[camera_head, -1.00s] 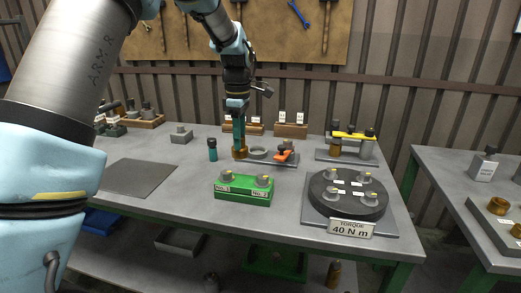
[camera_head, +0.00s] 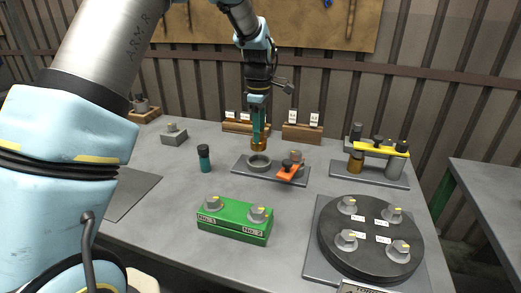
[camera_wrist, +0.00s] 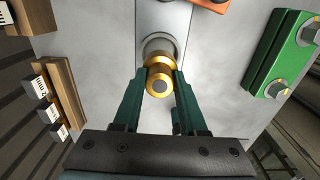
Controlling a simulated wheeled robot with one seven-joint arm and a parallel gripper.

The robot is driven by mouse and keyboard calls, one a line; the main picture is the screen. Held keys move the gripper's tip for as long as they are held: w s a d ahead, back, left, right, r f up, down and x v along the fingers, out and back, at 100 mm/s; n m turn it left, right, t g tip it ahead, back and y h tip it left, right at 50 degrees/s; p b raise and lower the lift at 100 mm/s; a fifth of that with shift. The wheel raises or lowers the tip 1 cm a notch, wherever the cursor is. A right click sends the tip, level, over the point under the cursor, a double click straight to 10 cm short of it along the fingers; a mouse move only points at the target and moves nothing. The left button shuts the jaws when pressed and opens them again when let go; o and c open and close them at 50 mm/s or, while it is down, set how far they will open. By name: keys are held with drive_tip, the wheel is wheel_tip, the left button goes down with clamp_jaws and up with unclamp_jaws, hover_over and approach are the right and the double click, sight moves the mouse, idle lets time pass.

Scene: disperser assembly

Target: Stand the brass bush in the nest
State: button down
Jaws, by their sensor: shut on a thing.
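The brass bush (camera_head: 259,144) is held in my gripper (camera_head: 260,132), whose green fingers are shut on it. The bush is upright, just behind and above the nest, a grey ring (camera_head: 259,162) on a small grey plate (camera_head: 240,169). In the wrist view the brass bush (camera_wrist: 159,77) sits between the fingertips (camera_wrist: 158,84), and the grey nest ring (camera_wrist: 160,46) shows partly behind it. The bush overlaps the ring's edge there; I cannot tell whether they touch. An orange clamp (camera_head: 290,170) stands on the plate right of the nest.
A green block (camera_head: 233,231) with two knobs stands in front. A teal bottle (camera_head: 204,158) stands left of the plate. A black round torque fixture (camera_head: 371,240) is front right, and a yellow-bar fixture (camera_head: 380,149) back right. Wooden label blocks (camera_head: 302,133) stand behind.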

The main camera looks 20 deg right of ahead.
sight(259, 149)
drive_tip(key=shift+f+p, duration=0.7)
drive_tip(key=shift+f, duration=2.4)
drive_tip(key=shift+f, duration=0.1)
drive_tip(key=shift+c, duration=2.3)
unclamp_jaws()
wheel_tip(259, 149, up, 12)
drive_tip(key=b, duration=0.3)
